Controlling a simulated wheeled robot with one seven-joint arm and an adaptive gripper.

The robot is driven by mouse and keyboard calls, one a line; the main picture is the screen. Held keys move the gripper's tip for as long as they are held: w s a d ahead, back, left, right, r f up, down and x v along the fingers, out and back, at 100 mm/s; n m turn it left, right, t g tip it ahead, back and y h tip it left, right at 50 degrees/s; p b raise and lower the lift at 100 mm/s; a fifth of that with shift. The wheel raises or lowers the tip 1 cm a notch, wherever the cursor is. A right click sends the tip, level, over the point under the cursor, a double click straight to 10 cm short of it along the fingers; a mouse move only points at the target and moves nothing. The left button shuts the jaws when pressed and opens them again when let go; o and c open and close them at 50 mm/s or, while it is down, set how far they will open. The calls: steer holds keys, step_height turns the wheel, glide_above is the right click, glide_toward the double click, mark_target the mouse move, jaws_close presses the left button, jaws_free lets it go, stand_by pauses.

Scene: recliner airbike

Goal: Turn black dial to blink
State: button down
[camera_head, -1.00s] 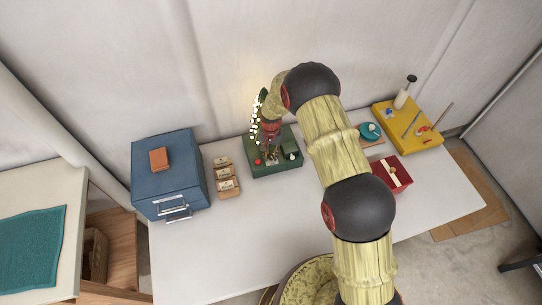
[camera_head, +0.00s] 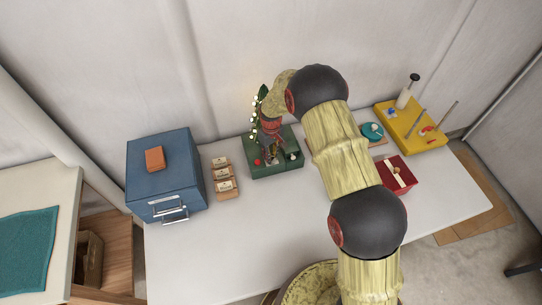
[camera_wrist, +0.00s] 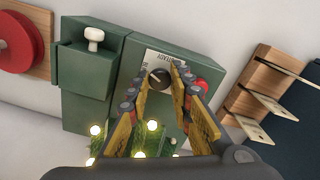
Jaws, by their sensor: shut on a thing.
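The black dial (camera_wrist: 159,78) sits on the green box (camera_wrist: 95,121), against a white label (camera_wrist: 165,62) on which "STEADY" can be read; the other lettering is unclear. My gripper (camera_wrist: 162,72) has its two yellow-padded fingers on either side of the dial, shut on it. A pale pointer mark shows on the dial. In the head view the green box (camera_head: 287,170) stands at the back of the table, and my gripper (camera_head: 271,153) reaches down over it, hiding the dial. A string of lit bulbs (camera_head: 254,117) hangs on the small green plant beside my wrist.
A red button (camera_wrist: 201,86) is close beside one finger. The box also carries a white knob (camera_wrist: 94,36). Small wooden card holders (camera_head: 223,178) and a blue cabinet (camera_head: 165,175) stand left. A red box (camera_head: 395,175) and yellow tray (camera_head: 410,125) stand right. The front table is clear.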

steer(key=n, duration=0.4)
steer(key=shift+w+n+b, duration=0.1)
steer(key=shift+n+b, duration=0.2)
steer(key=shift+b, duration=0.1)
stand_by(0.4)
steer(key=c, duration=1.6)
jaws_free()
step_height(320, 180, up, 12)
